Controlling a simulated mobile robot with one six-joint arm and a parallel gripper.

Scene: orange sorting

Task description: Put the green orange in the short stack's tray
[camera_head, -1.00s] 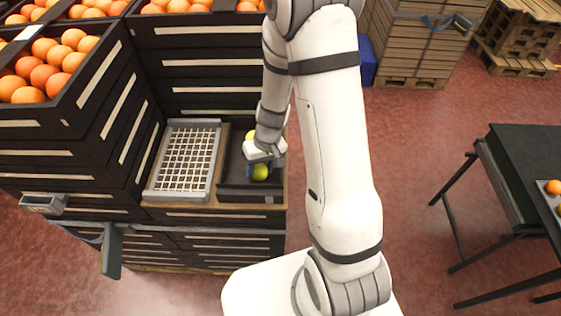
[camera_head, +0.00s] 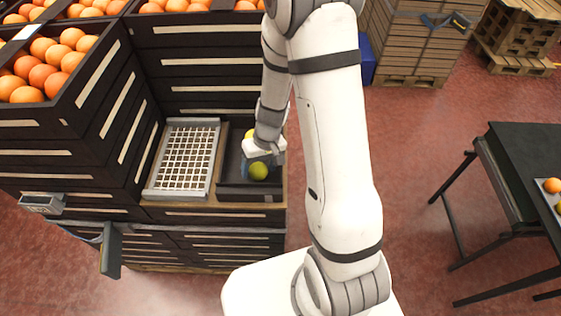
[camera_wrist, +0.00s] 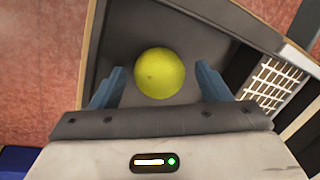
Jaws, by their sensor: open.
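The green orange (camera_head: 258,171) lies in the dark tray (camera_head: 233,179) on top of the short stack. In the wrist view the green orange (camera_wrist: 160,73) looks yellow-green and sits on the grey tray floor (camera_wrist: 215,35), just beyond my fingertips. My gripper (camera_head: 260,160) is over the tray, pointing down. In the wrist view my gripper (camera_wrist: 160,83) has its two blue fingers apart, one on each side of the orange, with gaps between them and the fruit. A yellow patch shows behind my wrist in the head view, mostly hidden.
A white grid rack (camera_head: 186,160) lies left of the tray on the same stack. Taller dark crates of oranges (camera_head: 60,60) rise at left and behind. A black table (camera_head: 525,165) with a fruit tray stands at right. Red floor is open between.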

